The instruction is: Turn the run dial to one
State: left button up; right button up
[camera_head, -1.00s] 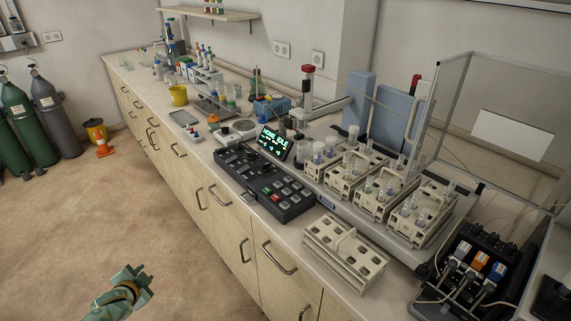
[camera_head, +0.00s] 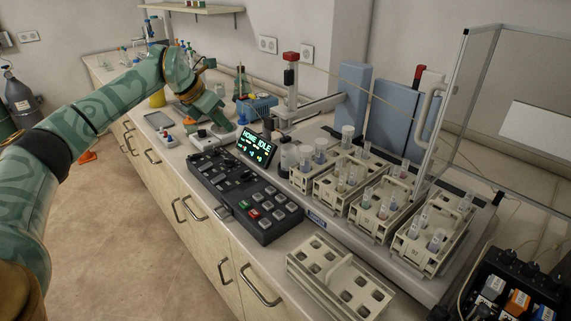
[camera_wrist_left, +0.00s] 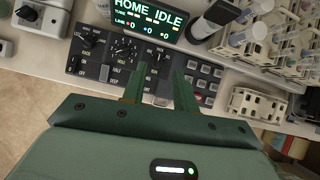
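The dark control panel (camera_head: 240,188) lies on the bench with knobs, keys and a lit display (camera_head: 256,147) reading HOME IDLE. My left gripper (camera_head: 217,121) is above the bench at the panel's far end. In the left wrist view its two fingers (camera_wrist_left: 161,80) are apart, with nothing between them, and overlap the panel's lower part. My right gripper is out of view.
Racks with tubes (camera_head: 375,205) stand right of the panel, and an empty rack (camera_head: 338,278) sits in front.

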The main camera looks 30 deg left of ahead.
pick_arm(q)
jog(key=g, duration=0.1)
jog(key=m+g+b, duration=0.1)
jog(key=b, duration=0.4)
send_near(245, 176)
jog(key=shift+y, duration=0.3)
jog(key=x, duration=0.3)
jog(key=w+x, duration=0.1)
jog(key=x, duration=0.3)
jog(key=shift+d, duration=0.15)
jog(key=shift+r, duration=0.1)
grip_shut()
